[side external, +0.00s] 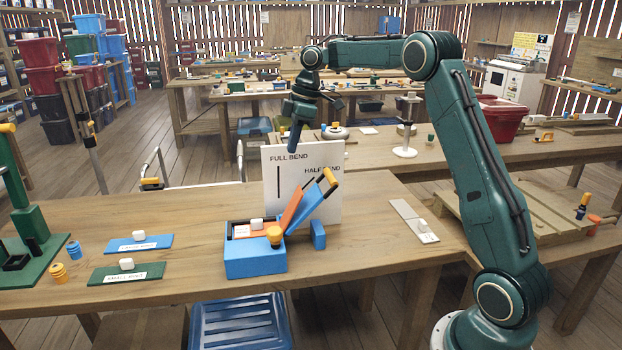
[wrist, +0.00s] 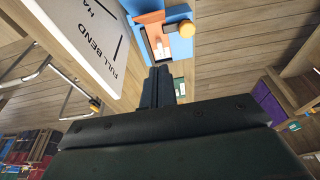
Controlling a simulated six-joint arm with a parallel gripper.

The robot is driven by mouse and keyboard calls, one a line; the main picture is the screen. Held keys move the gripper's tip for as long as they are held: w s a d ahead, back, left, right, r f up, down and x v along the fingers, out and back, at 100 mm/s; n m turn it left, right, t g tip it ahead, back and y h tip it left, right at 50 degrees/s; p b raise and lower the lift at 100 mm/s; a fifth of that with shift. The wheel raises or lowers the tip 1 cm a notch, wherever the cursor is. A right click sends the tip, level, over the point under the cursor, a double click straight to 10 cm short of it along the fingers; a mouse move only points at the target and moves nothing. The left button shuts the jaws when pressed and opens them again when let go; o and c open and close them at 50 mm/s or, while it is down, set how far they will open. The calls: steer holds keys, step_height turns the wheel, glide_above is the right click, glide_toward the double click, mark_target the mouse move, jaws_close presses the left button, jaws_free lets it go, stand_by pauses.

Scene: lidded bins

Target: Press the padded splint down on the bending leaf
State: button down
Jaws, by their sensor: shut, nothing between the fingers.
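A blue bending fixture (side external: 255,262) stands on the wooden table, with an orange strip that looks like the splint (side external: 293,207) sloping up to the right. A blue leaf (side external: 312,205) with a yellow-orange handle is raised beside it at a similar slant. A white pad and a yellow knob (side external: 275,234) are on the fixture. My gripper (side external: 294,144) is shut and empty, pointing down above the fixture, apart from it. In the wrist view the shut fingertips (wrist: 160,72) are below the fixture's blue body (wrist: 208,43), orange strip (wrist: 150,20) and yellow knob (wrist: 187,28).
A white board (side external: 330,158) marked FULL BEND and HALF BEND stands upright behind the fixture, close to my gripper. A blue block (side external: 318,235) sits right of the fixture. Blue (side external: 160,242) and green (side external: 105,275) label plates lie left.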

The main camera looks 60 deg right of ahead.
steer(key=shift+a+r, duration=0.25)
steer(key=shift+r, duration=0.05)
steer(key=shift+f, duration=0.1)
glide_above(298, 196)
steer(key=a, duration=0.1)
steer(key=x, duration=0.3)
steer(key=d+x, duration=0.1)
steer(key=x, duration=0.3)
steer(key=s+d+x, duration=0.1)
steer(key=x, duration=0.2)
steer(key=shift+a+f, duration=0.1)
steer(key=shift+f, duration=0.4)
steer(key=shift+s+d+f, duration=0.35)
steer(key=shift+s+d, duration=0.05)
steer(key=shift+d, duration=0.05)
